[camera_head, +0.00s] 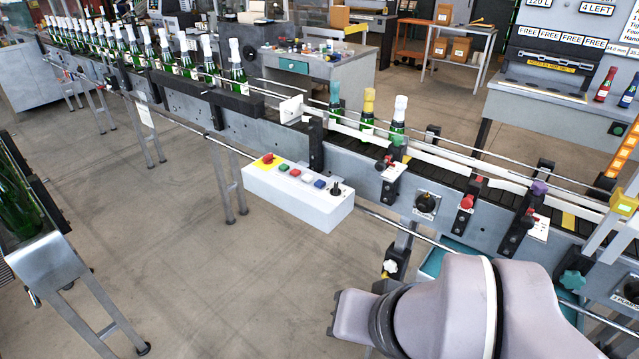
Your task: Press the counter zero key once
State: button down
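A white control box (297,198) is mounted on the near side of the conveyor. Its top carries a red mushroom button (267,158) on a yellow plate, then a row of small keys: green (283,168), red (295,173), white (307,178) and blue (319,183). A black knob (336,189) sits at the right end. Any labels are too small to read, so I cannot tell which key is the counter zero key. My arm fills the lower right, right of and nearer than the box. My gripper is not in view.
The conveyor (265,130) runs from the upper left to the lower right, carrying several green bottles. Guide rails, clamp knobs and a black dial (426,205) lie right of the box. The floor before the box is clear.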

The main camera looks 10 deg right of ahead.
aim_at(321, 184)
jog(key=i+z, duration=0.15)
jog(key=i, duration=0.35)
jog(key=i+j+z, duration=0.2)
jog(key=i, duration=0.25)
jog(key=i+z, duration=0.15)
jog(key=i, duration=0.35)
